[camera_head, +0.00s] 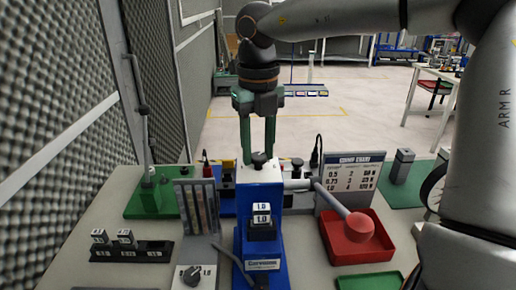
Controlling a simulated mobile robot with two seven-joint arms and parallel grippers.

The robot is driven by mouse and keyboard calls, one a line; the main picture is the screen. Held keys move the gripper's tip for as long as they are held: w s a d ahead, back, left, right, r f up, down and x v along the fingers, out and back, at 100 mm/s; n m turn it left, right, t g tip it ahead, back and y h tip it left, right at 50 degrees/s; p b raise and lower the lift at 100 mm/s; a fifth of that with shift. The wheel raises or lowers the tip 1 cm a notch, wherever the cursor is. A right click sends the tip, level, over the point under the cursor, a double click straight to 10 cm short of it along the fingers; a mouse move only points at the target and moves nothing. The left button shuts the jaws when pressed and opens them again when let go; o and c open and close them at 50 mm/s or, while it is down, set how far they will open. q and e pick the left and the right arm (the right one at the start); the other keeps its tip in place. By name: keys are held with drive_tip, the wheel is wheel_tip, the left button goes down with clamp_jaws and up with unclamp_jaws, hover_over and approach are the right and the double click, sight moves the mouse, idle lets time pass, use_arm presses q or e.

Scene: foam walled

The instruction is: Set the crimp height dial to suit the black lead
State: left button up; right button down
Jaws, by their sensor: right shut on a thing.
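The blue crimp press (262,190) stands in the middle of the bench, with a white top. A black knob (259,161) sits on this top. My right gripper (258,153) points straight down with its green fingers on either side of the knob, shut on it. Two dies marked 1.0 (262,220) sit on the press front. A second black dial (193,275) with a pale scale plate lies at the front left; its pointer setting is too small to read. A crimp chart (352,175) stands right of the press. A thin dark lead (232,258) runs beside the press. My left gripper is out of view.
A lever with a red ball (359,227) reaches right over a red tray (343,246). A grey rack with coloured strips (198,208) and a black die holder (130,248) stand at the left. A foam wall (50,140) closes the left side.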

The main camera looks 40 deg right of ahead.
sight(258, 155)
drive_tip(key=shift+c, duration=2.2)
unclamp_jaws()
drive_tip(key=shift+r, duration=0.1)
wheel_tip(258, 155, up, 12)
drive_tip(key=p, duration=0.2)
drive_tip(key=shift+r, duration=0.2)
